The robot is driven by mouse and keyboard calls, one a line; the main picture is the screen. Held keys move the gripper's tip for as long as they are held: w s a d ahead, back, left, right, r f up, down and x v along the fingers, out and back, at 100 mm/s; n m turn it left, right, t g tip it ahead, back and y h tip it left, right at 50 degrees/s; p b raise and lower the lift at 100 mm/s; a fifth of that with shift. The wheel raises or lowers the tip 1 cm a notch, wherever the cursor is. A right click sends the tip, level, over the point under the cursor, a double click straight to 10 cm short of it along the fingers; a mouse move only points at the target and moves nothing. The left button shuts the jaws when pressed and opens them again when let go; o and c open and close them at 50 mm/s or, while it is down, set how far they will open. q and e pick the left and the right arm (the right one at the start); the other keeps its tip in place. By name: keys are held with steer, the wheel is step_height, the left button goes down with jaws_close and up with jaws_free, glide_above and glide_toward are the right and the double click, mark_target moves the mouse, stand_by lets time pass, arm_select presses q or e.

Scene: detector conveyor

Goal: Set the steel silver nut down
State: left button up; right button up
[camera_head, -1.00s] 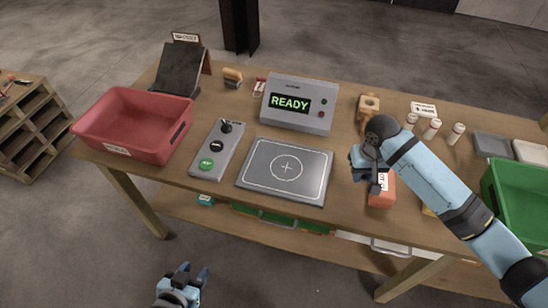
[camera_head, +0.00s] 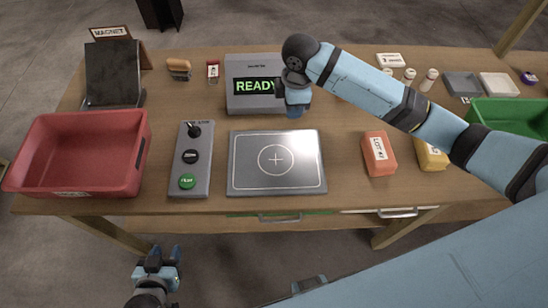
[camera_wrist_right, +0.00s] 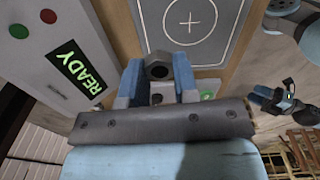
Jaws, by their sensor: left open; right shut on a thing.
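The steel silver nut (camera_wrist_right: 158,66) is a dark grey hex nut with a round hole. It sits between the blue fingertips of my right gripper (camera_wrist_right: 157,80) in the right wrist view. In the head view my right gripper (camera_head: 296,108) is shut, above the table just behind the grey plate with the crosshair (camera_head: 245,178), by the right side of the READY box; the nut cannot be made out there. The plate is empty and also shows in the wrist view (camera_wrist_right: 228,30). My left gripper (camera_head: 160,258) is open and empty, low in front of the table.
The grey READY box (camera_head: 245,99) stands behind the plate. A control panel (camera_head: 190,160) with a green button and a red bin (camera_head: 98,180) are left. An orange box (camera_head: 379,153), a yellow box (camera_head: 431,155) and a green bin (camera_head: 510,112) are right.

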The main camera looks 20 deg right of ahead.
step_height(320, 180, up, 3)
steer(key=s+a+n, duration=0.1)
steer(key=s+n, duration=0.1)
steer(key=n, duration=2.1)
glide_above(286, 159)
step_height(286, 159, down, 13)
steer(key=shift+s+r, duration=0.1)
steer(key=shift+r, duration=0.1)
arm_select(q)
steer(key=shift+s, duration=0.15)
arm_select(e)
steer(key=shift+f, duration=2.6)
steer(key=shift+f, duration=0.1)
steer(key=o, duration=0.9)
arm_select(q)
steer(key=shift+r, duration=0.1)
steer(key=shift+d+f, duration=0.15)
steer(key=shift+f, duration=0.25)
arm_select(e)
step_height(286, 159, up, 12)
